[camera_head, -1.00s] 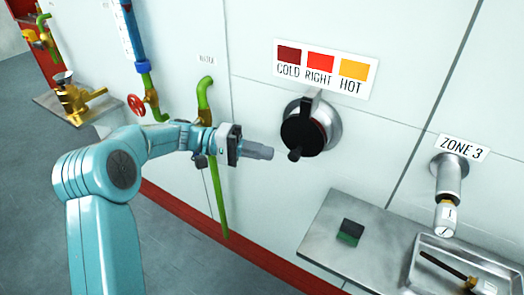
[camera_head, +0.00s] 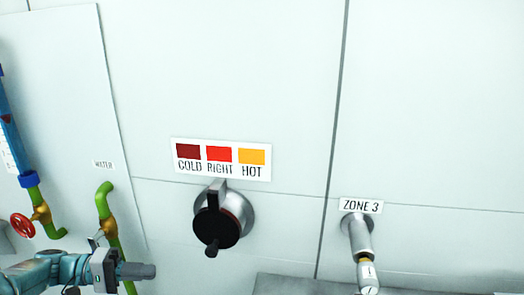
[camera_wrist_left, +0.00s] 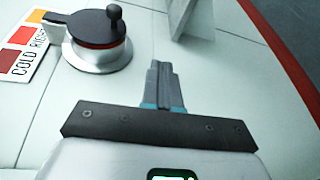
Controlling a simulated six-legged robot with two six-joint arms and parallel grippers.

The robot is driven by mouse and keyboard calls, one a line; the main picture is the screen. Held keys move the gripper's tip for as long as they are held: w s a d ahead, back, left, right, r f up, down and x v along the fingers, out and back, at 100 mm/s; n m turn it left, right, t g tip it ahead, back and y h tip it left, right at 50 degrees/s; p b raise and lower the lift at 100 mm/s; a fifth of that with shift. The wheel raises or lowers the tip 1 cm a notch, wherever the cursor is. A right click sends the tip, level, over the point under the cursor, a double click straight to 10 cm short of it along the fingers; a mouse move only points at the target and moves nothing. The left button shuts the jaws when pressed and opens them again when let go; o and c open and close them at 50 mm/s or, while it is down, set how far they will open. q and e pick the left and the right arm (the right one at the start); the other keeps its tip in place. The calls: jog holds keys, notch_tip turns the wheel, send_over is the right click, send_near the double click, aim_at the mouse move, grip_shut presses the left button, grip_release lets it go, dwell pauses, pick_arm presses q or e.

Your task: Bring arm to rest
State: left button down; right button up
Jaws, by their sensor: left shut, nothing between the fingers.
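My left gripper (camera_head: 136,271) is at the lower left of the head view, its fingers pointing right. Its fingers are closed together with nothing between them, as the left wrist view also shows (camera_wrist_left: 160,82). It is apart from the black rotary knob (camera_head: 215,226), which sits on a round metal base on the wall, up and to the right of it. The knob also shows at the upper left in the left wrist view (camera_wrist_left: 97,28). My right gripper is not in any view.
A label with three colour patches (camera_head: 220,158) is above the knob. Green water pipe (camera_head: 106,212) and a red valve wheel (camera_head: 22,226) are at the left. A metal fitting (camera_head: 359,240) under the ZONE 3 sign juts out at the right. A steel shelf (camera_head: 300,285) edges the bottom.

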pick_arm(q)
jog(key=s+d+f+n+g+y+p, duration=0.1)
jog(key=s+d+f+y, duration=0.2)
jog(key=f, duration=0.4)
jog(key=s+d+f+n+g+y+p, duration=0.1)
jog(key=s+d+f+g+y, duration=0.1)
jog(key=d+f, duration=0.45)
jog(key=s+d+f+n+g+y+p, duration=0.1)
jog(key=s+d+f+y, duration=0.15)
jog(key=f, duration=0.55)
jog(key=s+d+f+m+y+p, duration=0.1)
jog(key=s+d, duration=0.3)
jog(key=s, duration=0.4)
jog(key=s+d+f+m+y+p, duration=0.2)
jog(key=s+d+f+m+y, duration=0.1)
jog(key=s, duration=0.5)
jog(key=shift+d+f+m, duration=0.4)
jog(key=shift+d+f, duration=0.1)
jog(key=shift+f, duration=0.25)
jog(key=shift+y, duration=0.25)
